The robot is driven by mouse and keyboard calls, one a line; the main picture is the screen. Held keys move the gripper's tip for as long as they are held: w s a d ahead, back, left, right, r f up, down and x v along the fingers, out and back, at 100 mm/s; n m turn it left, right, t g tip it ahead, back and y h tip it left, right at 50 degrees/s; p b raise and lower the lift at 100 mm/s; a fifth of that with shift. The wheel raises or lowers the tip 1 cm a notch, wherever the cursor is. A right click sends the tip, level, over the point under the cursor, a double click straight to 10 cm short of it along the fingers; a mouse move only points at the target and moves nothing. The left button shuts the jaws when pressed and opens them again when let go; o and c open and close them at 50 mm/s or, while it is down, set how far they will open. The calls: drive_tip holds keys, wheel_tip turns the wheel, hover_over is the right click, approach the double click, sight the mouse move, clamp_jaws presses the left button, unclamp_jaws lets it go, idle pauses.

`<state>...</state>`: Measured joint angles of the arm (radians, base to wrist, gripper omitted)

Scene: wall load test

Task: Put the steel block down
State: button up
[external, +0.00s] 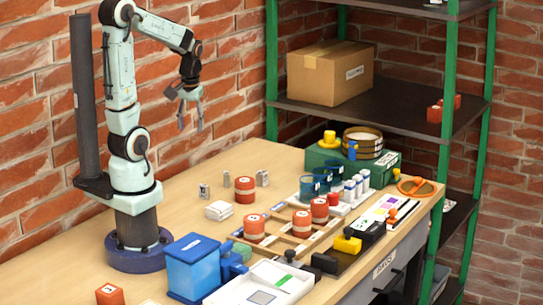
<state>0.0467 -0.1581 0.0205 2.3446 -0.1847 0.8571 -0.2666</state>
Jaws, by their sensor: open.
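My gripper (190,122) hangs high above the back left of the table, fingers pointing down. It is open, and I see nothing between its fingers.
A wooden frame (272,249) holds several red-orange cylinders. A blue box (193,266) and a white tray (262,288) stand at the front. A green case (385,161) is at the back right, beside a shelf rack (271,62). The table's left rear is mostly clear.

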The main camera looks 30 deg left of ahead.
drive_tip(key=s+d+r+m+g, duration=0.1)
drive_tip(key=s+m, duration=0.2)
drive_tip(key=s, duration=0.8)
drive_tip(key=shift+s+r, duration=0.15)
drive_tip(key=shift+r, duration=0.1)
idle(0.8)
drive_tip(key=shift+o, duration=1.4)
